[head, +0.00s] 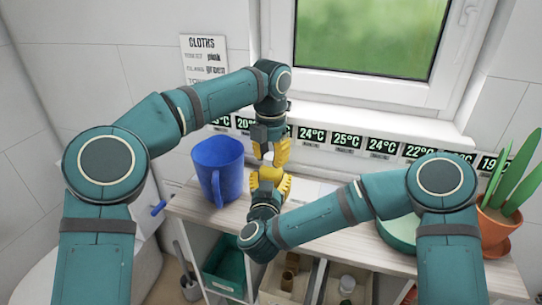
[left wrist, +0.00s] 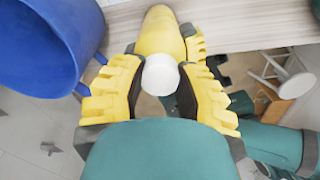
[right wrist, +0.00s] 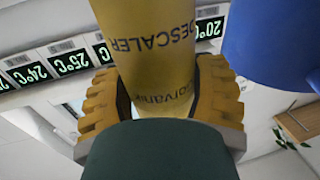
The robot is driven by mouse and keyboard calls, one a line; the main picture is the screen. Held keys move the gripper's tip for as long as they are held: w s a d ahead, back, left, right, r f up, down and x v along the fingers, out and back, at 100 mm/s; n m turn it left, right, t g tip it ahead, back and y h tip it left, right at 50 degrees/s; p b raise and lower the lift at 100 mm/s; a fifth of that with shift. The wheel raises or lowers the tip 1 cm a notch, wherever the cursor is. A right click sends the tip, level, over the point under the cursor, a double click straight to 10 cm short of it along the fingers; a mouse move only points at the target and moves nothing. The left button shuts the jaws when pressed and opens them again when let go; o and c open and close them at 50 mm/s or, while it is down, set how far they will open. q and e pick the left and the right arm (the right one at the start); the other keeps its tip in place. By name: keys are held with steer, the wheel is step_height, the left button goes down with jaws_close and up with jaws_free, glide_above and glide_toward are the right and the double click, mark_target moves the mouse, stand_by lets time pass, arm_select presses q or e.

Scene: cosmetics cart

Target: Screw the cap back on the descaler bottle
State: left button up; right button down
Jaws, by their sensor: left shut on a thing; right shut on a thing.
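The descaler bottle (right wrist: 155,50) is yellow with dark lettering and fills the middle of the right wrist view. My right gripper (head: 268,186) is shut on the bottle's body above the cart top. The white cap (left wrist: 160,74) sits between the fingers of my left gripper (left wrist: 158,92), which is shut on it. In the left wrist view the yellow bottle (left wrist: 160,32) lies directly behind the cap, in line with it. In the head view my left gripper (head: 268,152) is right above the bottle. Whether cap and bottle neck touch cannot be told; the neck is hidden.
A large blue mug (head: 219,165) stands close left of the grippers on the wooden cart top (head: 195,208). A potted plant (head: 498,222) and a green round dish (head: 397,234) are at the right. Temperature labels (head: 346,140) line the sill behind. Open compartments (head: 312,280) lie below.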

arm_select(q)
steer(key=o, duration=0.7)
steer(key=shift+r, duration=0.1)
steer(key=shift+r, duration=2.15)
steer(key=shift+o, duration=0.2)
